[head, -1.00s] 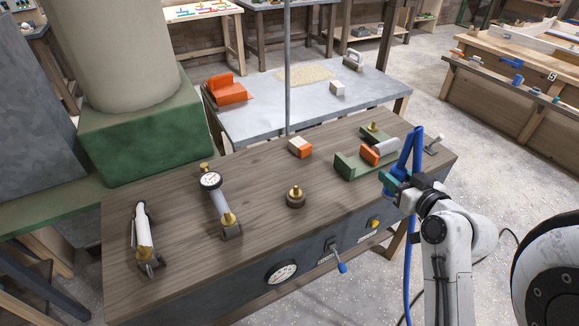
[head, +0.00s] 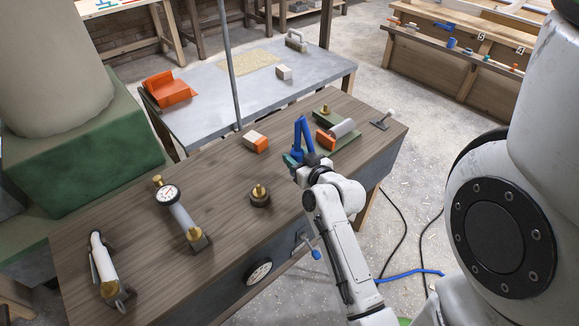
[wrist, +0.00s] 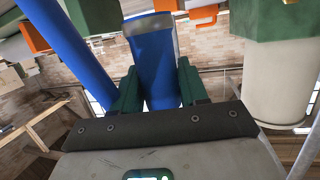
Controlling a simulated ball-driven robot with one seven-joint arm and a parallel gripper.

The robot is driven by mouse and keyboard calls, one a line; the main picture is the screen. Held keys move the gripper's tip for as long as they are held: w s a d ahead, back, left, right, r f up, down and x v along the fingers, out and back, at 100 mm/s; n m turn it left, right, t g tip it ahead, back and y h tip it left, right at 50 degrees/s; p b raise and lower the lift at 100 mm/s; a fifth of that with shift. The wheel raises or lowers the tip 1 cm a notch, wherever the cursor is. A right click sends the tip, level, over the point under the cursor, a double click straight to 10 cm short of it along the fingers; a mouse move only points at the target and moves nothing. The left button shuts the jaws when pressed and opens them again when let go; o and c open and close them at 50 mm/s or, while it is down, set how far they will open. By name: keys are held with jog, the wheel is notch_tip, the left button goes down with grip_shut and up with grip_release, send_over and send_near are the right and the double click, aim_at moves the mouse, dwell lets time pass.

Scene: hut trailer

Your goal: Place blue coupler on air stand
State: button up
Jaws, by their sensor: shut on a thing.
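My gripper (head: 298,160) is shut on the blue coupler (head: 303,135), over the wooden bench. In the wrist view the blue coupler (wrist: 153,60) has a grey collar and sits between the two green fingers, with a blue hose (wrist: 65,55) beside it. A small round dark stand with a brass fitting (head: 260,195) is on the bench, left of and nearer than my gripper. A green cradle (head: 345,143) with a brass fitting and an orange-and-grey part is behind and right of my gripper, partly hidden. No label shows which is the air stand.
On the bench (head: 225,165) are a gauge with brass ends (head: 178,215), a white-handled tool (head: 103,262) and an orange-and-white block (head: 256,141). A thin grey post (head: 231,70) rises behind. A blue lever (head: 314,253) juts from the front. Hoses lie on the floor.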

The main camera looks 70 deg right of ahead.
jog(key=shift+w+d+f, duration=0.1)
jog(key=shift+w+f, duration=0.9)
jog(key=shift+f, duration=1.75)
jog(key=shift+f, duration=0.15)
jog(key=o, duration=1.1)
jog(key=shift+c, duration=0.2)
jog(key=shift+r, duration=0.2)
jog(key=b+v, duration=0.2)
jog(key=v, duration=1)
jog(key=shift+b, duration=0.3)
